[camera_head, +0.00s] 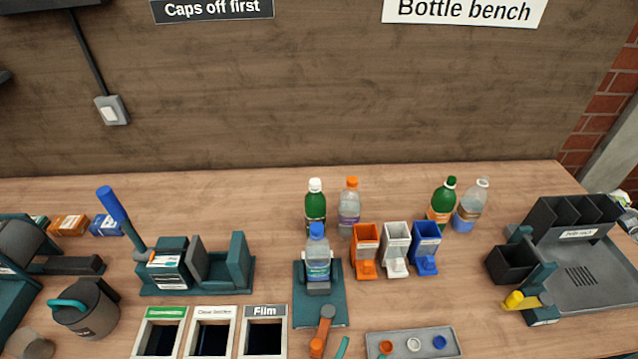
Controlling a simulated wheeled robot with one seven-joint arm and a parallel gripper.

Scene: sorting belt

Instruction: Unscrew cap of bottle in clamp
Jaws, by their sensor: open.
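A clear bottle (318,263) with a pale label stands upright in the clamp (320,313), a teal base with a dark holder around the bottle's lower part. A blue cap (316,230) sits on top of its neck. A lever with an orange grip (323,330) lies at the front of the clamp. My gripper is not in view.
Behind the clamp stand a green bottle (315,205) with a white cap and a clear bottle (349,205) with an orange cap. Orange (365,245), white (396,245) and blue (427,243) bins stand right. A tray (375,351) with caps lies in front.

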